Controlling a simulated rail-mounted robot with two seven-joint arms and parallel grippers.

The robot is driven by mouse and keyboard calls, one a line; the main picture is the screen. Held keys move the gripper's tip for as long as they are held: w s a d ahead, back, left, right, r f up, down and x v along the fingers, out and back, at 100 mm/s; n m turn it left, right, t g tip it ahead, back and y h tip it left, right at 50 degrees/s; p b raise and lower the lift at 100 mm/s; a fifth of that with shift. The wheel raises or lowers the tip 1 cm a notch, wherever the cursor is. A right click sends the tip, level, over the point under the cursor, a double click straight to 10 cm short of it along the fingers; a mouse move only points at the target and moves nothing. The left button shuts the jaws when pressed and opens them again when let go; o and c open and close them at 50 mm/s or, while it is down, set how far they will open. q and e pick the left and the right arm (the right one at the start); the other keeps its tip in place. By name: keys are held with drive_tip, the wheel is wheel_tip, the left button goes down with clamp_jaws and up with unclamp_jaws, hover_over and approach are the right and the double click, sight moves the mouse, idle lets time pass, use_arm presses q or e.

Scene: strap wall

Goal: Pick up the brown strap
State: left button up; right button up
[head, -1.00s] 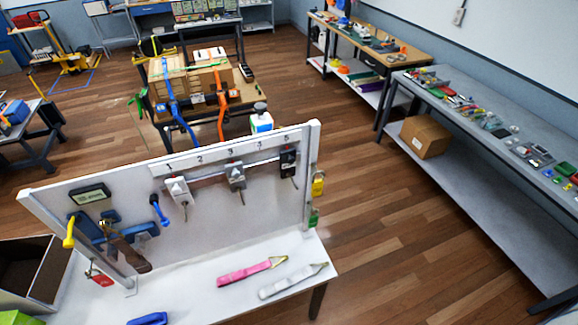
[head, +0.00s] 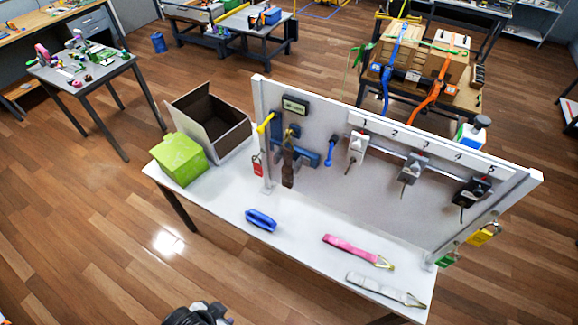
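The brown strap (head: 288,166) hangs on the left part of the white upright panel. It hangs down in front of a blue holder (head: 308,156), and its lower end is near the table top. A dark part of what looks like my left gripper (head: 197,314) shows at the bottom edge, left of centre. It is well apart from the strap and the table, and its fingers cannot be made out. My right gripper is not in view.
The white table (head: 225,200) carries a green box (head: 178,159), an open cardboard box (head: 208,122), a blue strap (head: 261,220), a pink strap (head: 352,248) and a white strap (head: 385,289). A yellow hook and red tag are left of the brown strap. The front-left table top is clear.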

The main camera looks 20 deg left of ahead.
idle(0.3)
use_arm(q)
drive_tip(key=o, duration=0.6)
drive_tip(key=shift+f, duration=0.1)
